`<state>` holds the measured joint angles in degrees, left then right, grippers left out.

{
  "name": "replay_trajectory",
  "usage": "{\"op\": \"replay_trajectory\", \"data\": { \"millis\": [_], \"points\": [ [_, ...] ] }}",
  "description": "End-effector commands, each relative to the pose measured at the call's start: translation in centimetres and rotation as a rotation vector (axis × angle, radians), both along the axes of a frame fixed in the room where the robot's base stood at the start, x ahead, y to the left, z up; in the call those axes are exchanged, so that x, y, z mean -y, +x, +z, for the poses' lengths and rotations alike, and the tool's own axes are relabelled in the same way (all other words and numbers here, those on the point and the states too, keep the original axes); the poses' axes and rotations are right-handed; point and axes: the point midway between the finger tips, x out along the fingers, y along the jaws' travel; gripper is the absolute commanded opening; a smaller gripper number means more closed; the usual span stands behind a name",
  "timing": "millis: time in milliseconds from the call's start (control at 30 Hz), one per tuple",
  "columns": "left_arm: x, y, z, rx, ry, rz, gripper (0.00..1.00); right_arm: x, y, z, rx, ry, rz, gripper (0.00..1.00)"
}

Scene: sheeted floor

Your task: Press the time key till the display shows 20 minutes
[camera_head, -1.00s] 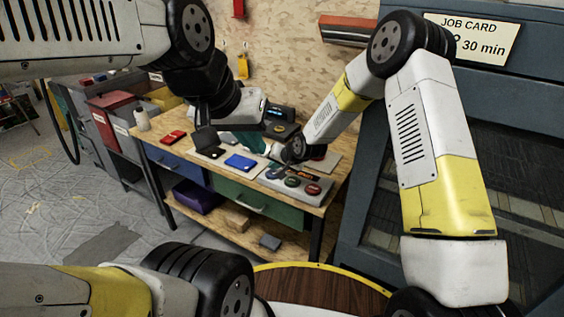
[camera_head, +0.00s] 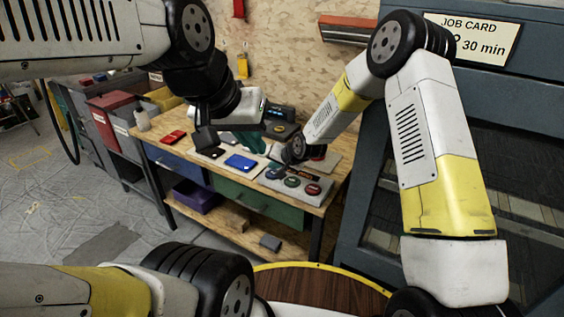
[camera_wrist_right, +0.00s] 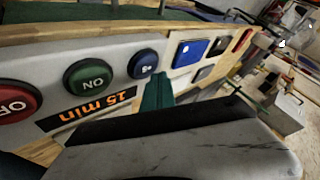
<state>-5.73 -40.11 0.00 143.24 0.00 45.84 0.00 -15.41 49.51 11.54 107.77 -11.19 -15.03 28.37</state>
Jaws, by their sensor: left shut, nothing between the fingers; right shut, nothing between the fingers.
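The grey control panel (camera_head: 322,200) lies on the workbench with a red OFF key (camera_wrist_right: 14,102), a green ON key (camera_wrist_right: 90,77) and a blue key with a small white symbol (camera_wrist_right: 143,63). Its black display (camera_wrist_right: 88,108) reads "15 min" in orange. My right gripper (camera_wrist_right: 158,80) is shut and empty; its green fingertip is close beside the blue key, and I cannot tell whether they touch. In the head view, my right gripper is mostly hidden behind its wrist. My left gripper (camera_head: 252,143) is shut and empty, above the bench near a blue pad (camera_head: 240,162).
A job card (camera_head: 474,38) on the cabinet reads "30 min", its start partly covered by my arm. A dark device with a lit screen (camera_head: 280,112) stands at the back.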

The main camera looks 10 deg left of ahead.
Motion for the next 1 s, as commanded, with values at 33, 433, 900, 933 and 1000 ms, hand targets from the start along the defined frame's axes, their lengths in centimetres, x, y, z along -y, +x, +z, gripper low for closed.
{"op": "replay_trajectory", "data": {
  "millis": [33,433,900,933,1000],
  "points": [
    [0.00,0.00,0.00,0.000,0.000,0.000,0.00,0.00,0.00,0.00,0.000,0.000,0.000,0.00],
    [0.00,0.00,0.00,0.000,0.000,0.000,0.00,0.00,0.00,0.00,0.000,0.000,0.000,0.00],
    [0.00,0.00,0.00,0.000,0.000,0.000,0.00,0.00,-0.05,-0.72,-0.002,0.000,0.000,0.00],
    [0.00,0.00,0.00,0.000,0.000,0.000,0.00,0.00,-0.06,-0.81,-0.002,0.000,0.000,0.00],
    [0.00,0.00,0.00,0.000,0.000,0.000,0.00,-0.01,-0.04,-0.88,-0.001,0.000,0.000,0.00]
  ]
}}
